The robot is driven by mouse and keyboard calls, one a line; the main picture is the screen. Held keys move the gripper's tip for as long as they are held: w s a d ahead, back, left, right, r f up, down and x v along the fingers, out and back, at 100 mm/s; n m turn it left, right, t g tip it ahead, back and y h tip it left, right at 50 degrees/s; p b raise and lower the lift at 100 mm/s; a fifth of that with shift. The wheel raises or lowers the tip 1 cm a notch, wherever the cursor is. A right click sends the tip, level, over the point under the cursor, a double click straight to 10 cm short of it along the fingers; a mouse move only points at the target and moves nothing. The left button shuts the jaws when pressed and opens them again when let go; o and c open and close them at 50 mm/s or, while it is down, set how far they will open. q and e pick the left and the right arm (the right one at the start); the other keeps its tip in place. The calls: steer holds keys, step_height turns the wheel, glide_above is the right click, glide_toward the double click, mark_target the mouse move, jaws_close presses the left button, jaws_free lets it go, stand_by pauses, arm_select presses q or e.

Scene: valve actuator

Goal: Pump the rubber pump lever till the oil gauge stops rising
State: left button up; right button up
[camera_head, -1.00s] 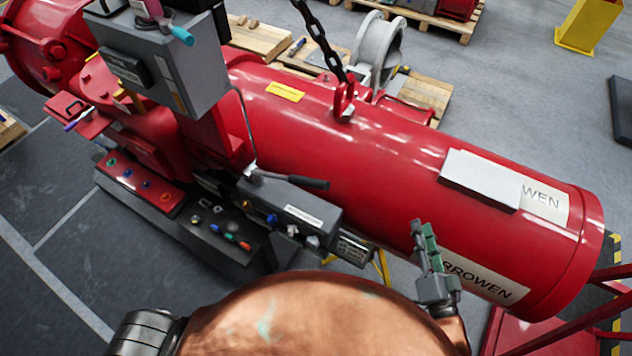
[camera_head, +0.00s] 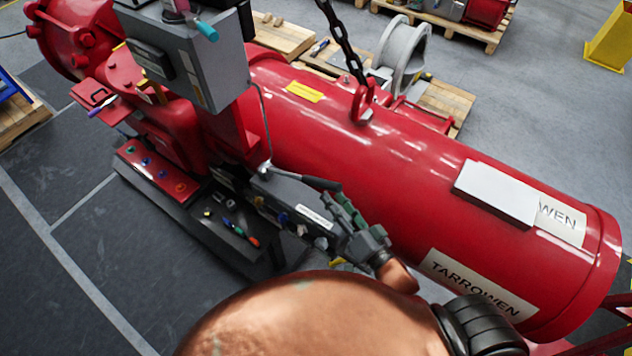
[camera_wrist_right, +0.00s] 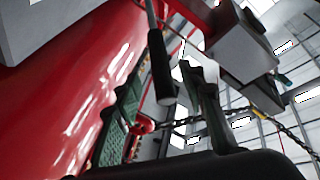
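The pump lever (camera_head: 320,184) has a thin metal rod and a black rubber grip, and lies over the grey pump body (camera_head: 305,208) beside the red cylinder. My right gripper (camera_head: 340,198) is just in front of the grip end in the head view. In the right wrist view the black lever grip (camera_wrist_right: 162,72) appears between the two spread fingers of my right gripper (camera_wrist_right: 165,95). The fingers are apart, and no contact with the grip is clear. My left gripper is not in view. I cannot pick out the oil gauge.
The large red cylinder (camera_head: 400,165) fills the middle and right. A grey control box (camera_head: 190,55) stands above the pump at the left. A chain (camera_head: 345,40) hangs to a red lug on the cylinder. Pallets (camera_head: 450,100) stand behind. Dark open floor lies at the left.

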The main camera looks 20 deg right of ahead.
mark_target(323, 183)
steer(key=p+x, duration=0.1)
steer(key=x, duration=0.5)
steer(key=shift+w+a, duration=0.1)
steer(key=shift+w, duration=0.25)
steer(key=shift+c, duration=0.3)
jaws_close()
